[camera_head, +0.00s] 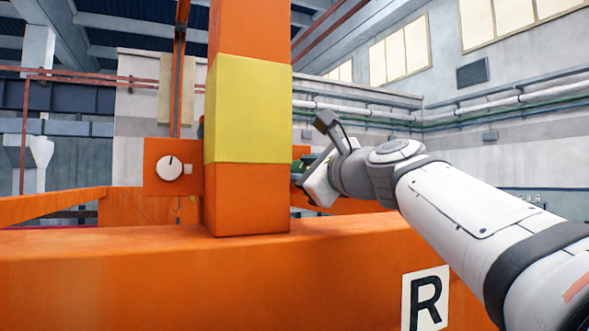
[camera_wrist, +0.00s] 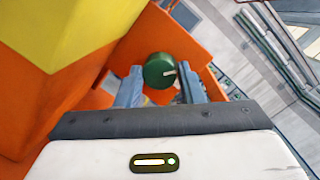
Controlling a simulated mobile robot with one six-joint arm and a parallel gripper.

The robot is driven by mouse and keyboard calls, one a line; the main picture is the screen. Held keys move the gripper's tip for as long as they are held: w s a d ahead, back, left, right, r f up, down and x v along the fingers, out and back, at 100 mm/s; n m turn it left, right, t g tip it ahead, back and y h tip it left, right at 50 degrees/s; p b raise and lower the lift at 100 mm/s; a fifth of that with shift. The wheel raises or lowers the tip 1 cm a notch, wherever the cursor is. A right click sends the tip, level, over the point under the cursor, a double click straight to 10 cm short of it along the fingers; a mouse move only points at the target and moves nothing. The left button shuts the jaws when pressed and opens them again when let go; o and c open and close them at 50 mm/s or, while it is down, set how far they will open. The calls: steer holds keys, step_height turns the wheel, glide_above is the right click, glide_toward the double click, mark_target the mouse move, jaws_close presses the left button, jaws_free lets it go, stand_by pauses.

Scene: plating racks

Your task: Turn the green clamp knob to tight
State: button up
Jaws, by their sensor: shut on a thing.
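The green clamp knob (camera_wrist: 158,71) is round, with a white pointer line toward the right in the wrist view. It sits on an orange plate beside the orange post. My gripper (camera_wrist: 161,78) has its two blue-grey fingers on either side of the knob, shut on it. In the head view my gripper (camera_head: 303,181) is at the right side of the post, partly hidden by it. A little green shows there, but I cannot make out the knob's pointer. No tight or loose marks are readable in either view.
The orange post (camera_head: 247,205) with a yellow band (camera_head: 248,110) stands close to my gripper's left. A white knob (camera_head: 169,168) on an orange plate is left of the post. A wide orange beam (camera_head: 150,280) with an R label (camera_head: 425,298) crosses the front.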

steer(key=shift+m, duration=1)
steer(key=o, duration=1)
steer(key=shift+b+v, duration=1.25)
steer(key=shift+v, duration=2.7)
steer(key=shift+a+f, duration=0.1)
